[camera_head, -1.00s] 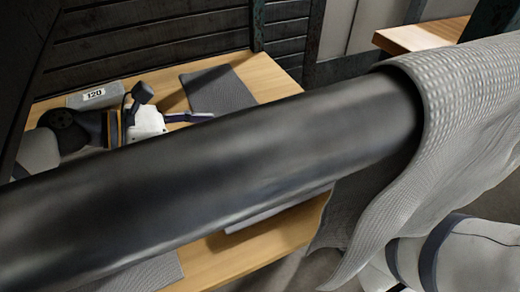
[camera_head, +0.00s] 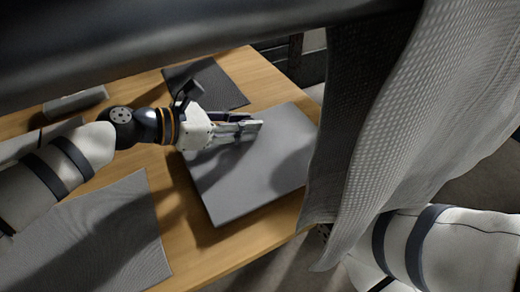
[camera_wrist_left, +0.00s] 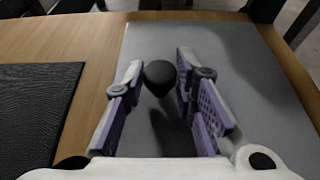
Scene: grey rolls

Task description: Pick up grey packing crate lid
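The grey crate lid (camera_head: 265,175) is a flat panel lying on the wooden table in the head view. My left gripper (camera_head: 248,128) reaches over it from the left. In the left wrist view the lid (camera_wrist_left: 225,50) lies beneath the spread fingers (camera_wrist_left: 160,100). A dark round knob (camera_wrist_left: 160,78) shows between the two fingers, with a gap on the left finger's side; I cannot tell whether it touches the right finger. The knob is hidden in the head view. My right arm shows at the lower right, but its gripper is not in view.
A large dark roller (camera_head: 150,45) crosses above the table (camera_head: 215,255), with grey textured cloth (camera_head: 385,130) hanging at right. A small grey block (camera_head: 75,101) sits at the back left.

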